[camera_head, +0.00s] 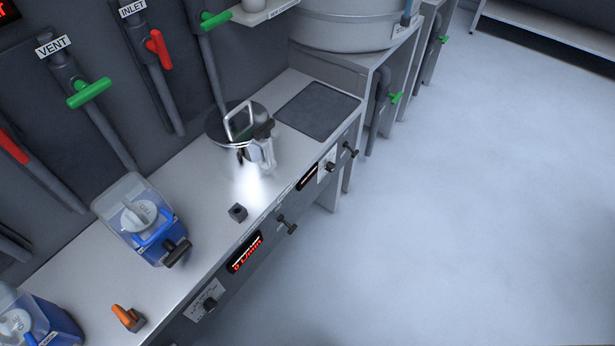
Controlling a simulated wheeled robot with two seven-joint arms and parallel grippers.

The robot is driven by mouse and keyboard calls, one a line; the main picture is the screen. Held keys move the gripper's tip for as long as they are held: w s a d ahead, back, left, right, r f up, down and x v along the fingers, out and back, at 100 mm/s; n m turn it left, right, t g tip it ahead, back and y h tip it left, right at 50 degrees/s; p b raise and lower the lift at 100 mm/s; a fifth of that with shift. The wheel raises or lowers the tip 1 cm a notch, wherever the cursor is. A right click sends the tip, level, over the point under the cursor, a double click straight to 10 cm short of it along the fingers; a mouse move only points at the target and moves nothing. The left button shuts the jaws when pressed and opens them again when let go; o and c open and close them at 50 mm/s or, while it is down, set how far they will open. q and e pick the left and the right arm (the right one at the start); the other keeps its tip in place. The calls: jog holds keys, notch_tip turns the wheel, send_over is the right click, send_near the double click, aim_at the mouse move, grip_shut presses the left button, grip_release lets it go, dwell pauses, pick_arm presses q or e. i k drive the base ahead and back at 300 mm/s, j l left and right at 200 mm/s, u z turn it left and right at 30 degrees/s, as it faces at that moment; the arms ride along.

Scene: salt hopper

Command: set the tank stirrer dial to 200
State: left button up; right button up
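Several dark knobs sit on the counter's front face. One knob (210,303) is on a white label plate at the lower left, beside a lit red display (245,254). Another knob (330,166) is on a white plate farther along, beside a second display (308,177). Two more dark handles, a nearer one (287,225) and a farther one (350,150), stick out of the face. The label print and dial settings are too small to read, so I cannot tell which is the stirrer dial. A large grey tank (355,22) stands beyond the counter. Neither gripper is in view.
A metal pot (228,130) with a lid handle stands on the counter (192,243). Blue dispensers (150,240), a small black block (238,212) and an orange lever (126,316) are nearer. Valve pipes line the left wall. The floor (470,220) at right is clear.

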aim_at(329, 167)
jog(key=i+l+u, duration=0.15)
jog(key=l, duration=0.25)
jog(key=i+l+u, duration=0.15)
jog(key=l, duration=0.2)
jog(key=l+u, duration=0.15)
jog(key=l, duration=0.25)
jog(key=i+l+u, duration=0.15)
jog(key=l, duration=0.25)
